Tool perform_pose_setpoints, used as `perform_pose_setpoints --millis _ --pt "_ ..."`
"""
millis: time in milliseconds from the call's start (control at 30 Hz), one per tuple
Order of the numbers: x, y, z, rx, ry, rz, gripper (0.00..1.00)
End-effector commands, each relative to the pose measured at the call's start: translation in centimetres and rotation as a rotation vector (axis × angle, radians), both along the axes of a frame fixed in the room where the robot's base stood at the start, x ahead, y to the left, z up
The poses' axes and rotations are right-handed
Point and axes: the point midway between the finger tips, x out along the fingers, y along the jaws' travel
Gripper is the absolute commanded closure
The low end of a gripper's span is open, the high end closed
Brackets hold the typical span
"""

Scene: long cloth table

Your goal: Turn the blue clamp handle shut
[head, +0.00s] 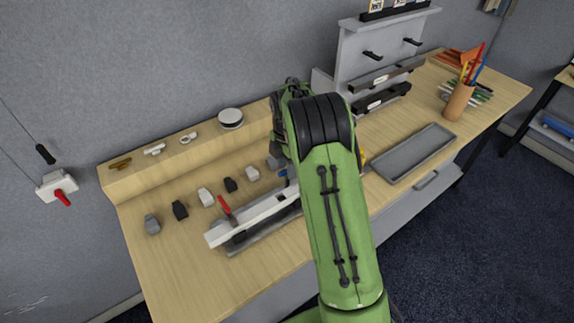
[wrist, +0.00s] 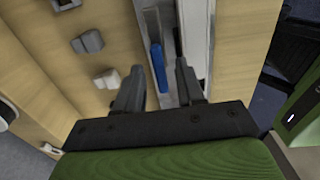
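The blue clamp handle (wrist: 158,67) shows in the wrist view as a narrow upright bar beside a long white bar. In the head view only a small blue piece (head: 283,173) shows at the left edge of my green arm. My gripper (wrist: 160,66) is open, with one dark finger on each side of the blue handle as seen in the wrist view. I cannot tell whether either finger touches it. In the head view my arm hides the gripper and most of the clamp. A red handle (head: 226,207) stands at the left end of the white bar (head: 250,218).
Several small grey, black and white blocks (head: 180,210) stand behind the white bar. An empty grey tray (head: 414,155) lies to the right, with a pencil cup (head: 458,101) beyond it. A grey rack (head: 365,50) stands at the back. The table's front left is clear.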

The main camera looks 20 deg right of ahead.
Motion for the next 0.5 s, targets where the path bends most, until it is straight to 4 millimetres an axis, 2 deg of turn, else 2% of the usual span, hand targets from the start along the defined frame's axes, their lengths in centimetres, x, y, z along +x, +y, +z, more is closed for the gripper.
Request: perform_pose_setpoints --millis 33,200,300,500 --pt "0.0 0.0 0.03 0.0 0.0 0.0 0.62" --pt "0.0 0.0 0.06 0.0 0.0 0.0 0.88" --pt "0.0 0.0 0.07 0.0 0.0 0.0 1.0" --pt "0.01 0.0 0.09 0.0 0.0 -0.002 1.0"
